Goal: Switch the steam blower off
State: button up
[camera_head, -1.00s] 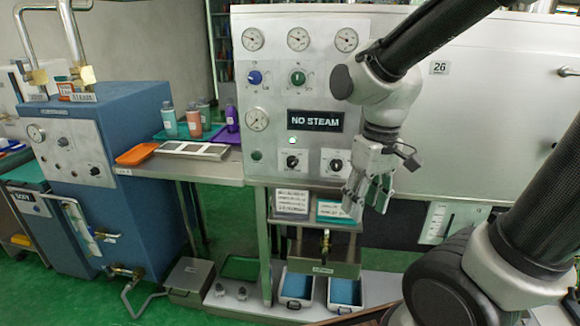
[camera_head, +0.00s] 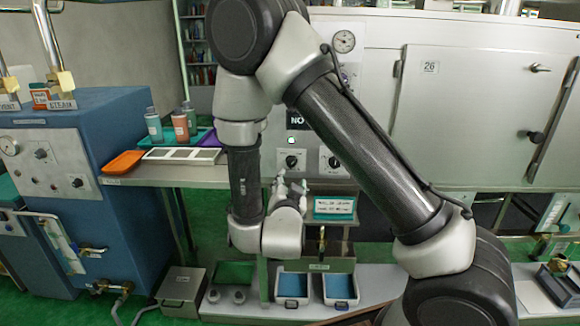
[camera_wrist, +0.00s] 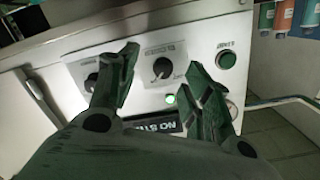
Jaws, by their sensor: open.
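The grey control panel of the machine carries two black rotary knobs low down. The left knob (camera_head: 292,161) and the right knob (camera_head: 333,162) each sit on a white label plate too small to read. In the wrist view the panel is upside down: the left knob (camera_wrist: 162,68) shows between my fingertips, and the right knob (camera_wrist: 90,82) lies partly behind a finger. My gripper (camera_head: 289,187) is open and empty, in front of the panel below the left knob. Which knob belongs to the steam blower cannot be read.
A green lamp (camera_wrist: 170,98) is lit beside the "NO STEAM" display (camera_wrist: 148,128). A green button (camera_wrist: 226,60) is at the right in the wrist view.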

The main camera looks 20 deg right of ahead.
aim_at(292, 164)
jog(key=shift+m+t, duration=0.3)
jog(key=shift+t, duration=0.2)
jog(key=w+d, duration=0.1)
jog(key=w, duration=0.1)
jog(key=w+r, duration=0.1)
jog(key=w, duration=0.2)
jog(key=w+d+r, duration=0.1)
jog(key=w, duration=0.1)
jog(key=shift+w+d+r, duration=0.1)
jog(key=shift+w+d, duration=0.15)
jog(key=shift+d, duration=0.05)
jog(key=shift+c, duration=0.3)
jog(key=c, duration=1)
